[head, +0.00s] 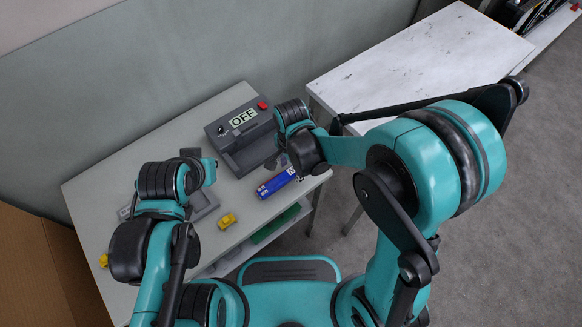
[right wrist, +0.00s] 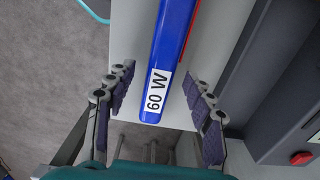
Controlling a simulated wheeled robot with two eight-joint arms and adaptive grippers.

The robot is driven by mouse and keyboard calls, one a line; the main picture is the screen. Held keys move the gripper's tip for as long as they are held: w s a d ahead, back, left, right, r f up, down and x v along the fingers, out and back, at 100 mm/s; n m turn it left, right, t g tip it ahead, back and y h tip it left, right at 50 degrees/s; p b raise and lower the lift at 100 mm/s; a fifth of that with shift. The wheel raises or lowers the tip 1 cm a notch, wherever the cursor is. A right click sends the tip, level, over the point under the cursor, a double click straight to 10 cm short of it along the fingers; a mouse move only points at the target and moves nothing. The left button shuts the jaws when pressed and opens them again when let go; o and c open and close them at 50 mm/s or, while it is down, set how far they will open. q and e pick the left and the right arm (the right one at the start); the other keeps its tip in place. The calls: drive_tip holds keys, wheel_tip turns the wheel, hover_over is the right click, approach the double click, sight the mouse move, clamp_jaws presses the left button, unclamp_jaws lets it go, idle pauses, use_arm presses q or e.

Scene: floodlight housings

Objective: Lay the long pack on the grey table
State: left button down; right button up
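The long pack (head: 274,186) is a blue box with a red side and a white end label. It appears to lie on the grey table (head: 105,195), near its right front edge. In the right wrist view the pack (right wrist: 172,45) reads "60 W" and runs between the fingers of my right gripper (right wrist: 163,105). Those fingers are spread, with a clear gap on both sides of the pack. In the head view my right gripper (head: 284,160) is over the label end, partly hidden by its arm. My left gripper (head: 211,164) is above the table's middle; its fingers are unclear.
A dark grey device (head: 240,130) with an "OFF" display and red button stands behind the pack. A yellow part (head: 227,220) and a grey tray-like piece (head: 203,204) lie to the left. A white table (head: 420,55) stands at the right, largely bare. A cardboard surface (head: 35,265) is at far left.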

sight(291, 171)
drive_tip(key=shift+r, duration=0.1)
wheel_tip(291, 171, up, 12)
drive_tip(key=s+d+r+n+t, duration=0.1)
drive_tip(key=s+d+n+t, duration=0.2)
drive_tip(key=d+n, duration=0.2)
drive_tip(key=s+d+r+n+t, duration=0.2)
drive_tip(key=s+d+n+t, duration=0.1)
drive_tip(key=d, duration=0.8)
drive_tip(key=n+t, duration=0.1)
drive_tip(key=n, duration=0.1)
drive_tip(key=shift+s+r+n, duration=0.2)
drive_tip(key=shift+n, duration=0.2)
